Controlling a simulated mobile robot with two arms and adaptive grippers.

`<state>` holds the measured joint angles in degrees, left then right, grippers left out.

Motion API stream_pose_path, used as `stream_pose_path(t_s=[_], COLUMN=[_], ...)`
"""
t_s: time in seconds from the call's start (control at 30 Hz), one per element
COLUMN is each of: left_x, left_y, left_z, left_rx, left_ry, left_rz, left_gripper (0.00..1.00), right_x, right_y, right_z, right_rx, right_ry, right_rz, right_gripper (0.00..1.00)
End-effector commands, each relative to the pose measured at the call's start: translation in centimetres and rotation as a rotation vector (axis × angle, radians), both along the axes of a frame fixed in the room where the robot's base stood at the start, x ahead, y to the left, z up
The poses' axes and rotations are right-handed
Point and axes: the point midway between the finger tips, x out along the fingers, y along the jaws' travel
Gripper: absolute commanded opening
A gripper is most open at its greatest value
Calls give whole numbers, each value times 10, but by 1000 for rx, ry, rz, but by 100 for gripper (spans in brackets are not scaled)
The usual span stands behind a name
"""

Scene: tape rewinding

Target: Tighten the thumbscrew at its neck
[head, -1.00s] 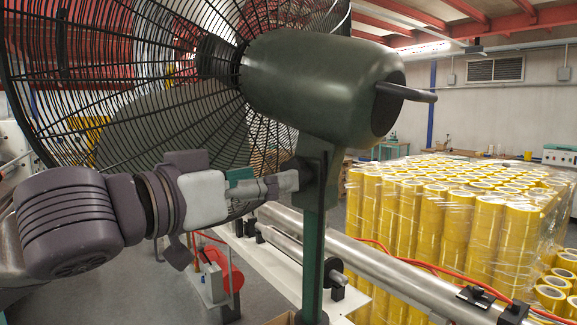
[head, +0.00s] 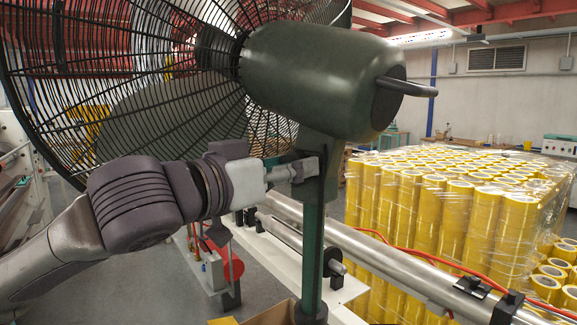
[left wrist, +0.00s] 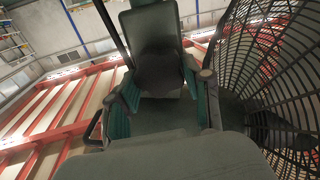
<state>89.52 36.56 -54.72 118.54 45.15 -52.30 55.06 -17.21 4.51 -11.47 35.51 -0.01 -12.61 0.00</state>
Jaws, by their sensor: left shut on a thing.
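A large fan has a dark green motor housing (head: 325,85) and a black wire cage (head: 175,90). Its neck (head: 318,150) sits below the housing, on a green post (head: 313,240). My left gripper (head: 302,172) comes in from the left, with its fingertips at the neck. It is shut on the thumbscrew there, which the fingers largely hide in the head view. In the left wrist view, the two teal-padded fingers of the gripper (left wrist: 165,88) stand either side of a dark rounded part, with the fan cage (left wrist: 265,75) at right. My right gripper is not in view.
A long metal roller (head: 400,275) runs behind the post. Wrapped stacks of yellow tape rolls (head: 440,200) stand at right. A rod handle (head: 408,88) sticks out of the motor housing. A cardboard box (head: 265,315) lies near the post's foot.

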Motion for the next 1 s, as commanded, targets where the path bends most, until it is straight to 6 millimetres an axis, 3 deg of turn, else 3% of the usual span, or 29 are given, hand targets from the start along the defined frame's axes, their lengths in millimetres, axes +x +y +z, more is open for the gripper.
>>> stream_pose_path(t_s=[0.07,0.47,1.0], left_x=[0,0,-2], left_y=[0,0,-2], left_z=[0,2,3], left_rx=[0,60,406], left_ry=[0,-54,-363], left_rz=[1,1,1], left_gripper=[15,15,15], right_x=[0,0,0], right_y=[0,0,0], right_z=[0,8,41], right_rx=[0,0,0], right_ry=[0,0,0], right_rz=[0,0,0], right_gripper=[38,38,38])
